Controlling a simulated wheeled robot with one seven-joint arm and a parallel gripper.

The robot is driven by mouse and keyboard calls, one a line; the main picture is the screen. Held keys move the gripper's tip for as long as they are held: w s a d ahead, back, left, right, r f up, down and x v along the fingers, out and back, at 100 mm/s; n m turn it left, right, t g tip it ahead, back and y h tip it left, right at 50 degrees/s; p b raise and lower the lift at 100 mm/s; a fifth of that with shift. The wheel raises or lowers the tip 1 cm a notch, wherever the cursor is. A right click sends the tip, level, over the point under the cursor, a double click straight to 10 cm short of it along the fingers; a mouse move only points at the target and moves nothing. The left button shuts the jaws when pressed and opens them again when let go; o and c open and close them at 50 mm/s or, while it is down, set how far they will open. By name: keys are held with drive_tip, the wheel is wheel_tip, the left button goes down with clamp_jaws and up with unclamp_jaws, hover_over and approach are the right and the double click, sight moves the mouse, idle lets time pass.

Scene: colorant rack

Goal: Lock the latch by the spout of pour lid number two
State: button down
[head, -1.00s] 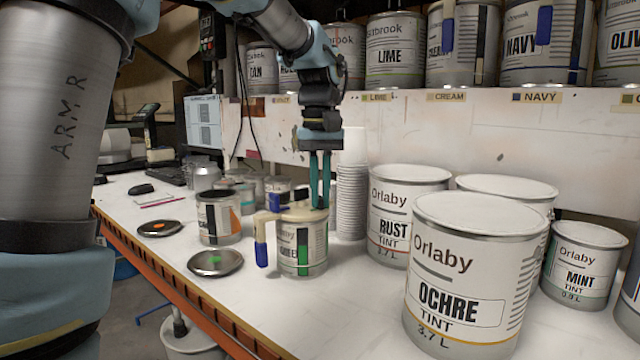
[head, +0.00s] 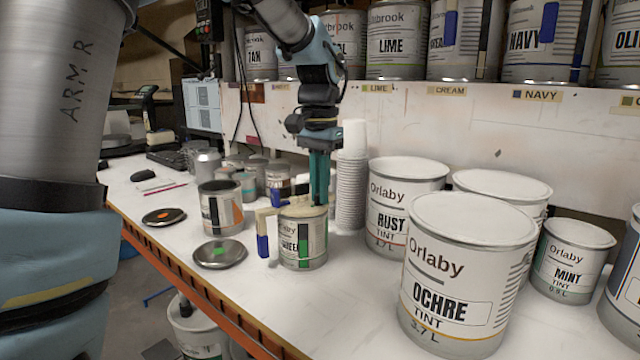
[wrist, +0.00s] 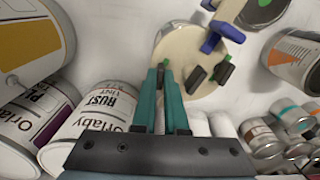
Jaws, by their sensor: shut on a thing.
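A beige pour lid (head: 302,212) sits on a small can with a green-and-black label (head: 303,245). An angled beige piece with a blue end (head: 262,243) sticks out at the lid's left in the head view. In the wrist view the lid (wrist: 190,50) carries a blue part (wrist: 212,42) and dark upright tabs (wrist: 196,79). My gripper (head: 319,201) points down at the lid's right side. Its teal fingers (wrist: 162,72) are shut on a small dark tab at the lid's edge, mostly hidden between the tips. I cannot read a lid number.
The rust can (head: 400,200) and ochre can (head: 455,290) stand to the right. A stack of white cups (head: 351,190) is close behind my gripper. An open can (head: 222,210) and a green-dotted round lid (head: 219,253) are at the left.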

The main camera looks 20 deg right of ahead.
drive_tip(key=shift+m+p, duration=0.4)
drive_tip(key=shift+m, duration=0.4)
idle(1.5)
drive_tip(key=c, duration=0.9)
unclamp_jaws()
drive_tip(key=shift+c, duration=0.2)
wheel_tip(320, 180, up, 11)
drive_tip(key=b, duration=0.1)
drive_tip(key=shift+f, duration=0.15)
